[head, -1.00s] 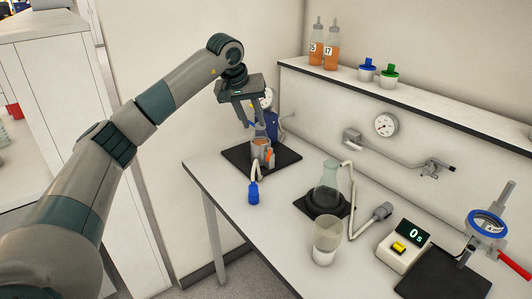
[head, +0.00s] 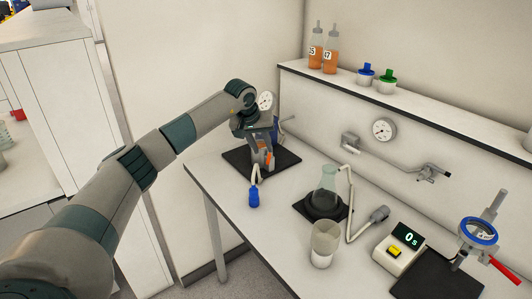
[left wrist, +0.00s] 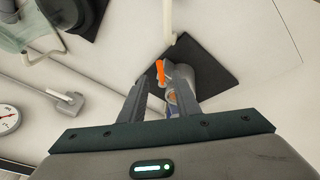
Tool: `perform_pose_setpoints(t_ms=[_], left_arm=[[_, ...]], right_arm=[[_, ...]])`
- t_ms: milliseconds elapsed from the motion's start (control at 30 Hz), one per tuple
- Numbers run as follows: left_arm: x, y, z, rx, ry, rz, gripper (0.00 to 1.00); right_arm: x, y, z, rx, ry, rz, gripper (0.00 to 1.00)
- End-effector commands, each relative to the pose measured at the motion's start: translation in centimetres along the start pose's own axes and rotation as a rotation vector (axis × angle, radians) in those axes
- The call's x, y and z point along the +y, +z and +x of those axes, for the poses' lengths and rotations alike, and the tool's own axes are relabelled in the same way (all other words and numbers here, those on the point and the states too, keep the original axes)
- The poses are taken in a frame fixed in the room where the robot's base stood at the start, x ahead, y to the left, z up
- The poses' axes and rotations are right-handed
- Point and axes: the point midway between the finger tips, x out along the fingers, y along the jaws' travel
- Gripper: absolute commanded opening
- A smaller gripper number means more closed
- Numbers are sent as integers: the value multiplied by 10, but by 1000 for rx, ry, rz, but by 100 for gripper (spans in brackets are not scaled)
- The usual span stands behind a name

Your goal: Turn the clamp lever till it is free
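An orange lever (head: 270,161) sits on a small grey cylindrical fitting on the black mat (head: 286,166) at the back left of the bench. In the left wrist view the orange lever (left wrist: 161,72) stands up beside the grey fitting (left wrist: 186,76). My left gripper (head: 262,150) reaches down over this fitting. In the left wrist view its two fingers (left wrist: 160,88) are apart, with the lever's top near the gap between the fingertips. I cannot tell whether they touch it. In the head view the gripper hides much of the fitting. My right gripper is not in view.
A round gauge (head: 265,100) stands behind the gripper.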

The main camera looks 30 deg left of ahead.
Motion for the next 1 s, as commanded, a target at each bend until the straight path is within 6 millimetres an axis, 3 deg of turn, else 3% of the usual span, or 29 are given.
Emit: perform_pose_setpoints(t_ms=[200,400,833,933,1000], left_arm=[[1,0,35,-3,0,-2,29],[1,0,56,-1,1,-2,29],[0,0,63,0,0,0,29],[0,0,63,0,0,0,6],[0,0,63,0,0,0,0]], right_arm=[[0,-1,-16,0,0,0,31],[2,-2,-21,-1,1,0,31],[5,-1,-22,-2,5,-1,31],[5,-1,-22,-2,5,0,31],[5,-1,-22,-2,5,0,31]])
